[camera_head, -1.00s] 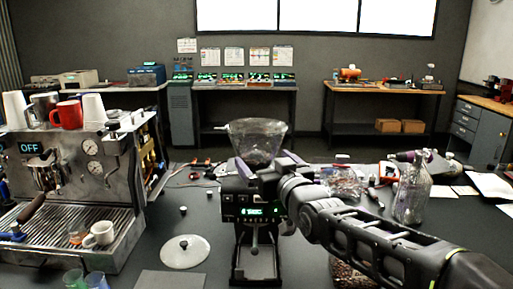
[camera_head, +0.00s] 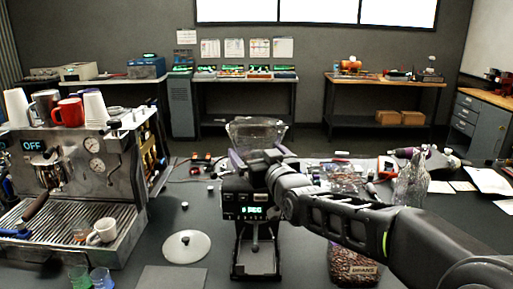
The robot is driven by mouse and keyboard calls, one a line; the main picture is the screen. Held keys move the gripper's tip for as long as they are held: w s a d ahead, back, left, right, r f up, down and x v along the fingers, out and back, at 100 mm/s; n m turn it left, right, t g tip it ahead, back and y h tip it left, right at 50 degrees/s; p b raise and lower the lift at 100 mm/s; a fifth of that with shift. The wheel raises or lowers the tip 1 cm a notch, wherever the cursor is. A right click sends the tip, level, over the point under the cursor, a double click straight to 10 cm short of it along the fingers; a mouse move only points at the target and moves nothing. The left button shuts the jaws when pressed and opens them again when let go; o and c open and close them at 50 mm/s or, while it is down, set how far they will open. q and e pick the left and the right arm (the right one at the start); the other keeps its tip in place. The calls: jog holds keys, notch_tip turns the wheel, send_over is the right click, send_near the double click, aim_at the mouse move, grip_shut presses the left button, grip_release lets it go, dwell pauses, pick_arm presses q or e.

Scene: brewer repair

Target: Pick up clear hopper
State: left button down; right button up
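The clear hopper (camera_head: 257,131) is a see-through funnel on top of the black coffee grinder (camera_head: 256,222), which stands upright on the dark table. My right gripper (camera_head: 256,158) is at the hopper's lower part, with one finger to the left and one to the right of it. The fingers are apart with the hopper's narrow part between them. I cannot tell whether they press on it. My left gripper is not in view.
The espresso machine (camera_head: 75,185) with cups on top stands at left. A round clear lid (camera_head: 187,247) lies left of the grinder. A bag of beans (camera_head: 353,263) is under my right arm. A glass bottle (camera_head: 411,180) stands at right.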

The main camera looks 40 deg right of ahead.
jog(key=shift+c, duration=0.6)
jog(key=shift+r, duration=0.1)
jog(key=c, duration=1.3)
jog(key=shift+o, duration=0.2)
notch_tip(320, 180, up, 10)
jog(key=b, duration=0.1)
